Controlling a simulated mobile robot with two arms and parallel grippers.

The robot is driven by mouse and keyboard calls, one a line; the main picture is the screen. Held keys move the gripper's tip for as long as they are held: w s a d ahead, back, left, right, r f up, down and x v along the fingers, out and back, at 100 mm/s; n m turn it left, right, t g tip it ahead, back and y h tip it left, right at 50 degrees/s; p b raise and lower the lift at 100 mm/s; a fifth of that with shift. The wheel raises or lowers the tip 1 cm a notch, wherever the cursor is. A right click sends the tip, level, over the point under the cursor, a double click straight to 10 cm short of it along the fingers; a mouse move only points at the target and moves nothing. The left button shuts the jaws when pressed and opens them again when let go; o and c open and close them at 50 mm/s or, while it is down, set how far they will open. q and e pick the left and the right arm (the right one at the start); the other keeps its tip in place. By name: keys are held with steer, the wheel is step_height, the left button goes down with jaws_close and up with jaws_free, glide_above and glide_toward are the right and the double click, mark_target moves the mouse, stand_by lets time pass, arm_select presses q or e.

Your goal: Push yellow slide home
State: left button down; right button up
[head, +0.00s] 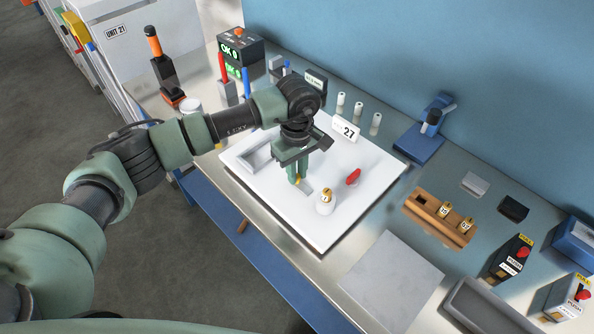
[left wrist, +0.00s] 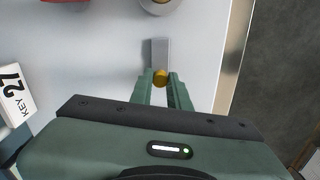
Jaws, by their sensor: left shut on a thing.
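The yellow slide shows as a small round yellow knob (left wrist: 161,77) between my left fingertips in the left wrist view. In the head view only a bit of yellow (head: 298,181) shows at the fingertips. A grey strip (left wrist: 159,52) runs away from the knob along the white board (head: 340,225). My left gripper (head: 297,178) points down at the board and is shut on the yellow knob; its fingertips (left wrist: 161,82) also show in the left wrist view. The fingers hide part of the knob and strip. My right gripper is not in view.
A wooden holder (head: 430,222) lies to the right. A bare grey plate (head: 388,280) is in front.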

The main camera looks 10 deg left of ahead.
arm_select(q)
steer(key=shift+s+d+f+b, duration=0.2)
steer(key=shift+s+d+b, duration=0.25)
steer(key=shift+d+b, duration=0.4)
steer(key=shift+s+d+r, duration=0.15)
steer(key=shift+s+d, duration=0.05)
steer(key=shift+r, duration=0.1)
steer(key=c, duration=1.3)
jaws_free()
steer(key=shift+s+d, duration=0.1)
steer(key=shift+s, duration=0.05)
